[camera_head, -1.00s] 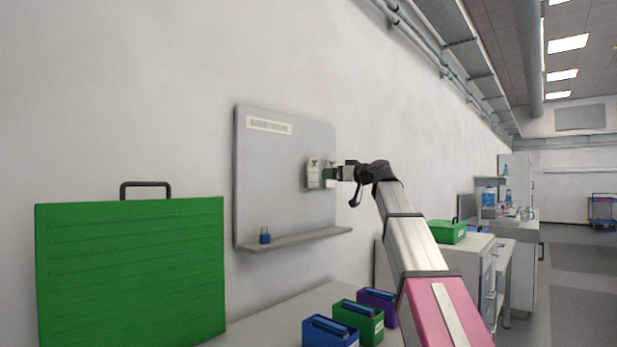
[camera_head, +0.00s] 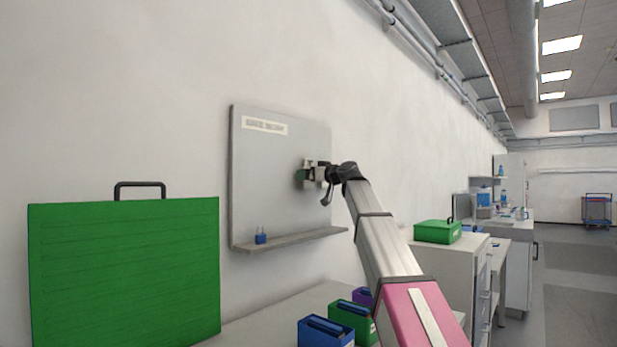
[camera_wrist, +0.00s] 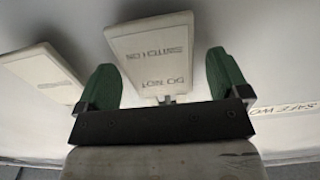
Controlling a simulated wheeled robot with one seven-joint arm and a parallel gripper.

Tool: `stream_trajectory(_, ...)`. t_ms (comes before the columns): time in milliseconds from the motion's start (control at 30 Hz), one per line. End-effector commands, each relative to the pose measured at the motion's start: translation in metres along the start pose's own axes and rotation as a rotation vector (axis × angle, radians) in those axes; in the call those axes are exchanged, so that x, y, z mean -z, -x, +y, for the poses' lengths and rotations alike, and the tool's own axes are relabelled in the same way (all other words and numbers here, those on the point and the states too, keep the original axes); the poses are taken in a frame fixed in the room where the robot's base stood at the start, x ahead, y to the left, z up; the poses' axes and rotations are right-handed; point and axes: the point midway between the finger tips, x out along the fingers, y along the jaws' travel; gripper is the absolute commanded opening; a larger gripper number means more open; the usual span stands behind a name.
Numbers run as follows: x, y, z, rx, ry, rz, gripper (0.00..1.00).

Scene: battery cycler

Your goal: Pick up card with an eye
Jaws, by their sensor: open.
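A pale card (camera_wrist: 150,50) lettered "DO NOT SWITCH ON" shows upside down in the wrist view, with a narrow tab at its lower end. My gripper (camera_wrist: 162,72) is open, with one green finger on each side of this card. A gap shows on both sides, and the card is not clamped. A second pale card (camera_wrist: 45,72) lies to the left, outside the left finger. In the head view my gripper (camera_head: 304,175) is in front of the grey wall board (camera_head: 262,180) and hides most of the card area. I cannot make out an eye symbol.
A ledge (camera_head: 290,240) runs below the board, with a blue padlock (camera_head: 260,236) on it. A large green case (camera_head: 125,270) stands at left. Blue (camera_head: 326,332) and green (camera_head: 352,316) boxes stand on the bench below. A green toolbox (camera_head: 437,232) is at right.

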Motion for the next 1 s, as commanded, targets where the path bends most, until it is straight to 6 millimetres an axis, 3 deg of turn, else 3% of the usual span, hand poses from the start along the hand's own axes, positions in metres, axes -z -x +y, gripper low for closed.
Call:
stream_trajectory(67,0.000,0.000,0.000,0.000,0.000,0.000,0.94)
stream_trajectory(200,0.000,0.001,0.000,0.000,0.000,0.000,0.48)
stream_trajectory(233,0.000,0.001,0.000,0.000,0.000,0.000,0.41)
stream_trajectory(700,0.007,0.000,0.001,0.000,0.000,-0.001,0.41)
stream_trajectory(1000,0.004,0.047,-0.001,-0.003,0.001,-0.001,0.41)
